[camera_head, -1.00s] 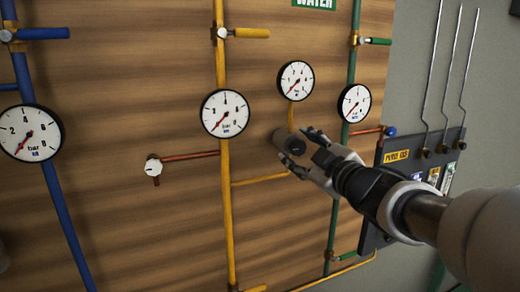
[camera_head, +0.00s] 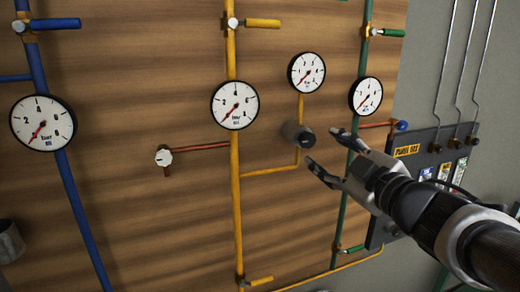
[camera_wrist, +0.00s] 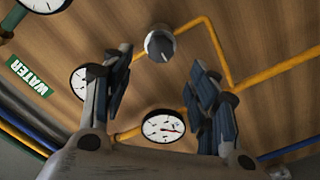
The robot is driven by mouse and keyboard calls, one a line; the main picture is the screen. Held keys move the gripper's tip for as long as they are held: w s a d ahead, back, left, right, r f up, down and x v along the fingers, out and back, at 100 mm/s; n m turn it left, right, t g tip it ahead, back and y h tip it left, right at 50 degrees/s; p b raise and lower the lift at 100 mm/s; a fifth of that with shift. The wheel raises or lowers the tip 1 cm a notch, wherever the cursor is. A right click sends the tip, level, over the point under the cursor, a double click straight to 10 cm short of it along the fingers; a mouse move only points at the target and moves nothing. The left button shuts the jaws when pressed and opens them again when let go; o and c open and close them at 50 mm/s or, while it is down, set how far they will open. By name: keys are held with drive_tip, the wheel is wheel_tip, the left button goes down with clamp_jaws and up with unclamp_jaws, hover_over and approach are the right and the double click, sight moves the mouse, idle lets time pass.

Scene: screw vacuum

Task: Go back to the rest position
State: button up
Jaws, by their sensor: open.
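My gripper (camera_head: 325,152) is open and empty in the head view, just right of and apart from a dark cylindrical knob (camera_head: 298,134) on the yellow pipe. My arm reaches in from the lower right. In the wrist view my open fingers (camera_wrist: 160,100) stand on both sides of the picture. The knob (camera_wrist: 159,44) shows beyond them, with a clear gap, and a white gauge (camera_wrist: 163,126) shows between them.
A wooden panel (camera_head: 130,115) carries blue, yellow and green pipes with round gauges (camera_head: 236,104). A dark box (camera_head: 430,165) with labels and thin metal rods stands right of my gripper. A grey cylindrical object (camera_head: 10,242) shows at the lower left.

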drive_tip(key=s+d+f+m+g+h+b, duration=0.3)
drive_tip(key=s+f+m+h+b, duration=0.25)
drive_tip(key=f, duration=0.45)
drive_tip(key=s+d+f+m+g+h+b, duration=0.35)
drive_tip(key=s+f+m, duration=0.25)
drive_tip(key=f, duration=0.5)
drive_tip(key=s+a+f+g+y+b, duration=0.1)
drive_tip(key=s+a+f+g+b, duration=0.1)
drive_tip(key=s+f, duration=0.5)
drive_tip(key=s+a+f+m+g+y+b, duration=0.1)
drive_tip(key=s+a+f+g+y+b, duration=0.1)
drive_tip(key=s+a+f+g, duration=0.2)
drive_tip(key=s+a+f, duration=0.3)
drive_tip(key=s+f, duration=0.1)
drive_tip(key=s, duration=0.1)
drive_tip(key=shift+f, duration=0.2)
drive_tip(key=shift+w, duration=0.1)
